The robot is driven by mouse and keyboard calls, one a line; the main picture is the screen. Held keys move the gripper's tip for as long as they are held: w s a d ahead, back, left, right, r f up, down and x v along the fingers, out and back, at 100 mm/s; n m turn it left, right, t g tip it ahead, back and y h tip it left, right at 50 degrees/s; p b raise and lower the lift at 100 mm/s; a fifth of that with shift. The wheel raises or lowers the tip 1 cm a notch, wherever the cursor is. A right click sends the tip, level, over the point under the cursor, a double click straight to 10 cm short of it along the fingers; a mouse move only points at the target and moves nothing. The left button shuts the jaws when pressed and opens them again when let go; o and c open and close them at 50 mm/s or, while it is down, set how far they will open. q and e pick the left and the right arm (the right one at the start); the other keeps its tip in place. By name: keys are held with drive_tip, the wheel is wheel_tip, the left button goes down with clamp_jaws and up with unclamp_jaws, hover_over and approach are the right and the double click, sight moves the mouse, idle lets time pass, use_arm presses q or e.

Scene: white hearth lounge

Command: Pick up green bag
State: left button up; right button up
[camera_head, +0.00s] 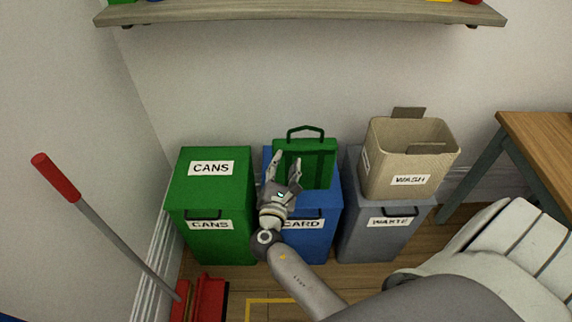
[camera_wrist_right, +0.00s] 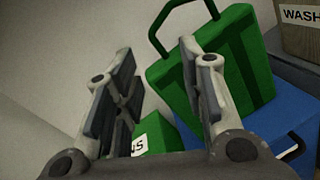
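The green bag (camera_head: 318,158) stands upright on top of the blue bin marked CARD (camera_head: 313,232), its handle (camera_head: 305,130) raised. My right gripper (camera_head: 284,165) is open in front of the bag, towards its left side. My left gripper is not in view.
The green CANS bin (camera_head: 232,172) stands left of the blue bin. The grey WASTE bin (camera_head: 372,238) stands right, with a beige WASH basket (camera_head: 385,180) on top. A shelf (camera_head: 300,14) hangs above. A red-handled broom (camera_head: 105,230) leans at left; a wooden table (camera_head: 545,140) stands at right.

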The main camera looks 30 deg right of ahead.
sight(292, 148)
drive_tip(key=b+x, duration=0.1)
drive_tip(key=x, duration=0.9)
drive_tip(key=shift+w+d+r, duration=0.1)
drive_tip(key=shift+w+d, duration=0.05)
drive_tip(key=shift+d, duration=0.1)
drive_tip(key=shift+c, duration=0.2)
clamp_jaws()
